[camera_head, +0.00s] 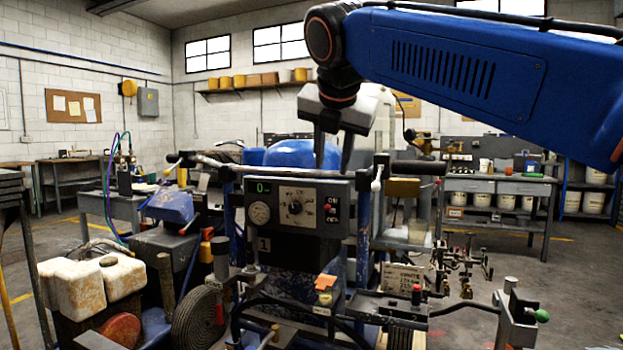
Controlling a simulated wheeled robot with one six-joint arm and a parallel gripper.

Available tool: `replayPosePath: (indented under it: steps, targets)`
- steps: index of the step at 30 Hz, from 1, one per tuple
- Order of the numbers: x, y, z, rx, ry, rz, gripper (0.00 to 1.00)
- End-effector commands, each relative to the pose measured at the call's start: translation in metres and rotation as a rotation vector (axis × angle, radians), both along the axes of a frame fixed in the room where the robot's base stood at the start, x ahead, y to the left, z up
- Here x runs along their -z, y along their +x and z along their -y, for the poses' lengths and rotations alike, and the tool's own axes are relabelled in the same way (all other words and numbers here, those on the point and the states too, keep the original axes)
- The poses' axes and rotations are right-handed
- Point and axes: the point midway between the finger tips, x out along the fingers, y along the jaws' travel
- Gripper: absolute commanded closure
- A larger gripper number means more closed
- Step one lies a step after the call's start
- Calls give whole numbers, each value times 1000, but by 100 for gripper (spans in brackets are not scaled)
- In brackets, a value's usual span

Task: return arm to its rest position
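My gripper (333,150) hangs at the end of my blue arm in the upper middle of the view. Its two dark fingers point down and stand apart, with nothing seen between them. The fingertips appear just above or in front of the handlebar and control panel (297,205) of the line striper; the exact depth is hard to tell. The panel has a round gauge, a dial, a red switch and a small green display. The arm reaches in from the upper right.
The striper's handlebar (405,167) spans below the gripper. White jugs (92,285) stand at lower left, and a coiled hose (196,318) lies beside them. A workbench (497,187) with buckets stands at the back right. Open floor (575,285) shows at right.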

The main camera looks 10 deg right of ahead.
Motion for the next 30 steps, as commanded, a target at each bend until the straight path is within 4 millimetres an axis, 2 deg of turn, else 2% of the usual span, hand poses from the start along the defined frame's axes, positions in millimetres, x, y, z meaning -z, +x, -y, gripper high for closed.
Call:
replayPosePath:
  steps: [4, 8, 17, 30]
  targets:
    - [6, -3, 3, 26, 23, -1, 68]
    - [31, -13, 14, 136, 122, -3, 68]
    - [134, -60, 47, 607, 505, -7, 68]
    - [301, -150, 80, 1407, 1039, 12, 68]
